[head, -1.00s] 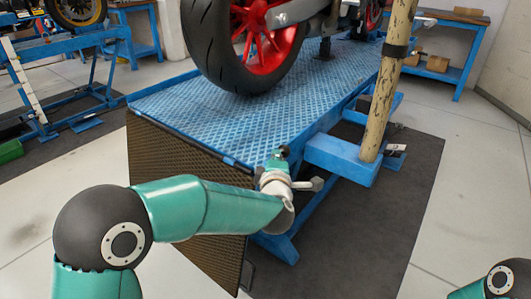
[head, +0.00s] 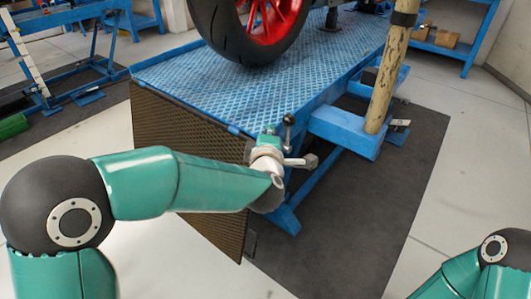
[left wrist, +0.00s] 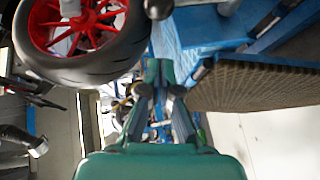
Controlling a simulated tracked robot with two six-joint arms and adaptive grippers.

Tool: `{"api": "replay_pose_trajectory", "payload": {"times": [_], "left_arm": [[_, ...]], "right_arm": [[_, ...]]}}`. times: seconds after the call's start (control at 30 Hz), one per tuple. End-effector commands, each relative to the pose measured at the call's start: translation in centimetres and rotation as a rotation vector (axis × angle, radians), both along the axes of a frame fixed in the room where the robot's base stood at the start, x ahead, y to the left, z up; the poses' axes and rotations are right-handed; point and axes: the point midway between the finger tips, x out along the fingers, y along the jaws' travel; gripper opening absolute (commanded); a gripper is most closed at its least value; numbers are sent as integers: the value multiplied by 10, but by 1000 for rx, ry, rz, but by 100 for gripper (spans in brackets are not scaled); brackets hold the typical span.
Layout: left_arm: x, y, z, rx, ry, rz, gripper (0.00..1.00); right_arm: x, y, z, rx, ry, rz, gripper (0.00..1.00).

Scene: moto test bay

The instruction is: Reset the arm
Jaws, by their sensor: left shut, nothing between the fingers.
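My left arm (head: 160,183) reaches in from the left, its end by the near right corner of the blue lift platform (head: 200,85). The left gripper (head: 268,138) shows only small there, largely hidden by its wrist. In the left wrist view the left gripper (left wrist: 160,72) has its fingers shut, with nothing between them. My right arm (head: 470,272) shows only in the bottom right corner; its gripper is out of view.
A motorcycle wheel (head: 275,15) with a red rim stands on the platform. A brown mesh ramp (head: 185,140) hangs at its near end. A worn yellowish post (head: 388,85) rises at right. Dark mat (head: 355,220) lies beside the platform; grey floor (head: 455,190) is clear.

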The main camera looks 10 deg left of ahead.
Motion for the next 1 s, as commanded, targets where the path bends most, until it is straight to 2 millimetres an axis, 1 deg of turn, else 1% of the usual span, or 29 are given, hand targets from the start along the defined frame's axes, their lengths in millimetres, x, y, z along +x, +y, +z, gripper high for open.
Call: {"api": "replay_pose_trajectory", "payload": {"times": [0.03,0.1,0.2,0.3,0.4,0.5,0.6,0.67,0.77,0.87,0.9,0.97,1.0], "left_arm": [[-13,-3,5,0,-1,-4,0],[-28,-5,7,1,-2,-3,0],[-47,-7,11,1,-3,-3,0],[-62,-9,13,0,-2,-2,0],[-73,-11,14,0,-1,-3,0],[-78,-11,15,-1,-2,-1,0],[-79,-9,14,0,1,3,0],[-77,-3,10,0,7,16,0],[-71,16,-9,11,43,56,0],[-65,45,-49,37,119,111,0],[-64,58,-71,54,161,132,0],[-66,78,-109,86,232,149,0],[-69,89,-138,109,290,143,0]], "right_arm": [[1,0,3,0,-2,-1,95],[1,0,4,0,-2,-1,95],[1,0,5,0,-2,-1,95],[1,0,6,0,-2,-1,95],[1,0,6,0,-2,-1,95],[1,0,6,0,-2,-1,95],[1,0,6,0,-2,-1,95],[1,0,6,0,-2,-1,95],[1,0,6,0,-2,-1,95],[1,0,6,0,-2,-1,95],[1,0,6,0,-2,-1,95],[1,0,6,0,-2,-1,95],[1,0,6,0,-2,-1,95]]}}
